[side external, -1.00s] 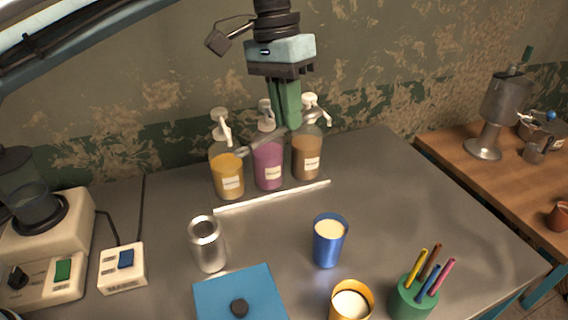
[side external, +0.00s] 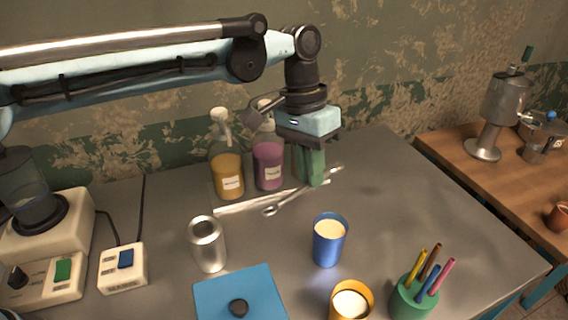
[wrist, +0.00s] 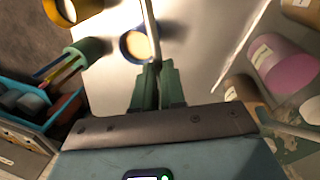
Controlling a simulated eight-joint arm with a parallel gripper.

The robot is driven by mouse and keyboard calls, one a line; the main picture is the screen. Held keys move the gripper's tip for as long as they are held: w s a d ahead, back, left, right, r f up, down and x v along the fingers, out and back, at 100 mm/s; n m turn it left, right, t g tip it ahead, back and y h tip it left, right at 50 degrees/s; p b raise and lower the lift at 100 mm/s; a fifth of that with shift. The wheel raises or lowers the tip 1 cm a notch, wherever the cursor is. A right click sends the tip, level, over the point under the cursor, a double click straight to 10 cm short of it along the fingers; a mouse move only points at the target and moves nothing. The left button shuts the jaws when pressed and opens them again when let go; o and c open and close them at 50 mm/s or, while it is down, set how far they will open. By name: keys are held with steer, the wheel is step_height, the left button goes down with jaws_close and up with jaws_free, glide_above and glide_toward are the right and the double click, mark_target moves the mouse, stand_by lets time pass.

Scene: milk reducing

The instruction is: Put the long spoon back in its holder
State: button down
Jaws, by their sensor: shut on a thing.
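My gripper (side external: 317,183) is shut on the long metal spoon (side external: 290,198) near its right part, in front of the bottle rack. The spoon lies slantwise in the picture, its bowl-like end at the lower left; its height above the table is hard to tell. In the wrist view, the spoon (wrist: 150,25) runs up from between the green fingertips (wrist: 154,75). An upright, open-topped silver metal cylinder (side external: 208,250) stands to the left, apart from the spoon. I cannot tell for sure which thing is the spoon's holder.
Pump bottles, yellow (side external: 229,178), purple (side external: 268,165) and brown, stand in a rack behind; my gripper partly hides the brown one. A blue cup (side external: 327,250) and yellow cup (side external: 338,312) hold pale liquid. A green pen cup (side external: 410,300) and blue lid-like square (side external: 215,295) stand in front.

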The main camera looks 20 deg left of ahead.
mark_target(308, 241)
step_height(308, 241, down, 15)
steer(key=shift+r, duration=0.15)
stand_by(0.5)
steer(key=c, duration=1.5)
jaws_free()
steer(key=r, duration=0.8)
steer(key=a+r, duration=0.1)
steer(key=r, duration=0.3)
steer(key=shift+w, duration=0.25)
steer(key=shift+c, duration=0.2)
